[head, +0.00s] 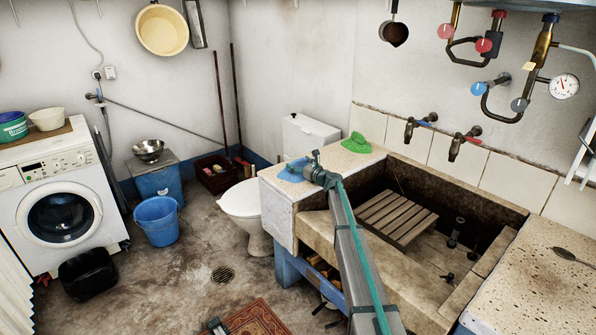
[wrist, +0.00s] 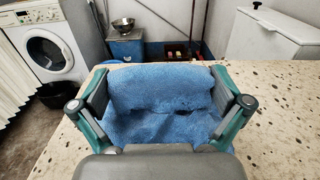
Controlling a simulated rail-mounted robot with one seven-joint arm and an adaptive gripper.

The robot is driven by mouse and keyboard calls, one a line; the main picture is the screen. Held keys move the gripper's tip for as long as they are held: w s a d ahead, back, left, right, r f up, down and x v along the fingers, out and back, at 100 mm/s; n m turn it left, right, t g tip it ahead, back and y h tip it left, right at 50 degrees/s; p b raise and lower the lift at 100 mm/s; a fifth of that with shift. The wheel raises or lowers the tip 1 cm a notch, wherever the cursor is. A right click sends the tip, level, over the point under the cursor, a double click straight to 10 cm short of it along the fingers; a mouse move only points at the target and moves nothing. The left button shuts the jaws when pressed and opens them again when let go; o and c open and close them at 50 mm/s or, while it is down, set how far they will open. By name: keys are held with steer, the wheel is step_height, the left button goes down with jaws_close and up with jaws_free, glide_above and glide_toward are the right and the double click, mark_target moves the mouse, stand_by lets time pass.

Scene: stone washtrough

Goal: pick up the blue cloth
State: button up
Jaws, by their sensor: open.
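The blue cloth (head: 292,171) lies crumpled on the speckled stone ledge (head: 345,159) at the left end of the washtrough. In the wrist view the blue cloth (wrist: 160,90) fills the space between my fingers, with a rolled fold at its far side. My gripper (head: 318,172) is at the cloth in the head view and hides part of it. In the wrist view my gripper (wrist: 165,90) is open, with one finger on each side of the cloth. I cannot tell whether the fingers touch it.
A green cloth (head: 356,143) lies farther back on the same ledge. The trough basin (head: 455,225) holds a wooden slatted rack (head: 397,216). Two taps (head: 420,124) stick out from the wall above. A toilet (head: 243,205) stands left of the ledge.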

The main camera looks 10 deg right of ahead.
steer(key=shift+c, duration=0.2)
steer(key=c, duration=0.9)
steer(key=shift+r, duration=0.1)
steer(key=shift+c, duration=0.2)
